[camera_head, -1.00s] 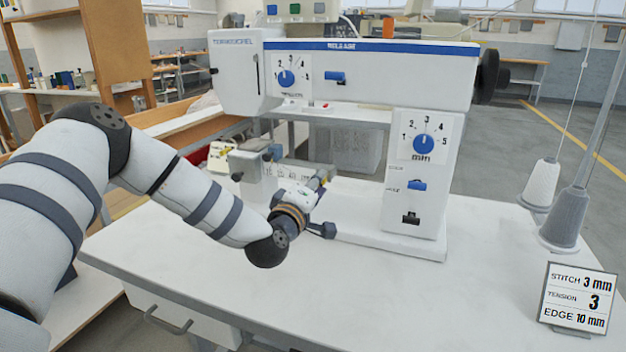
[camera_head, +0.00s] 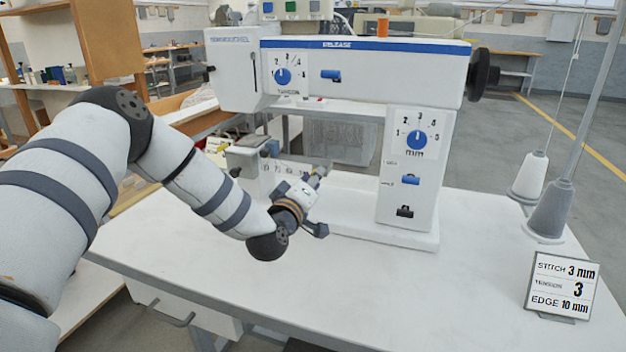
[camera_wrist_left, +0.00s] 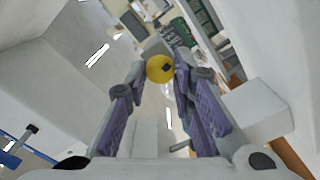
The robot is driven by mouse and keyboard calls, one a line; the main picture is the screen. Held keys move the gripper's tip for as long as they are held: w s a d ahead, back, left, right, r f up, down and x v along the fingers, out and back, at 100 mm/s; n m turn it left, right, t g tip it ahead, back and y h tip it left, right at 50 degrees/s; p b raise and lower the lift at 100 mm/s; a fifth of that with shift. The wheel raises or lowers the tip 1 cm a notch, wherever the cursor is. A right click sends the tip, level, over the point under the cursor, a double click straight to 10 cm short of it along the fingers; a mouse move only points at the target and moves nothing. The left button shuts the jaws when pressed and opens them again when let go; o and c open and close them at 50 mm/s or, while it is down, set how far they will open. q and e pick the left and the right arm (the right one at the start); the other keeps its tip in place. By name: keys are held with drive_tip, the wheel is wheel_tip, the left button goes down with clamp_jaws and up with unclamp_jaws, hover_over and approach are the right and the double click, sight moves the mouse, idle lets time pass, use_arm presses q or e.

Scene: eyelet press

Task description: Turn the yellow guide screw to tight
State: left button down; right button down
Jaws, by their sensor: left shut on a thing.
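The yellow guide screw (camera_wrist_left: 160,68) shows in the left wrist view as a round yellow head with a dark mark on its face. It sits between the tips of my left gripper (camera_wrist_left: 161,74), whose purple-padded fingers are closed on its two sides. In the head view my left gripper (camera_head: 318,171) is at the machine's bed, left of the upright column, and the screw is hidden there. My right gripper is in neither view.
The white machine's column (camera_head: 408,170) stands right of my gripper, under its long arm (camera_head: 370,75). A grey block (camera_head: 246,157) is left of the gripper. A settings sign (camera_head: 562,285) and thread cones (camera_head: 550,212) stand at the right. The front of the table (camera_head: 350,285) is clear.

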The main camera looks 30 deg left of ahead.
use_arm(q)
drive_tip(key=shift+a, duration=0.1)
drive_tip(key=c, duration=1.4)
unclamp_jaws()
drive_tip(key=shift+s, duration=0.15)
drive_tip(key=v, duration=1.2)
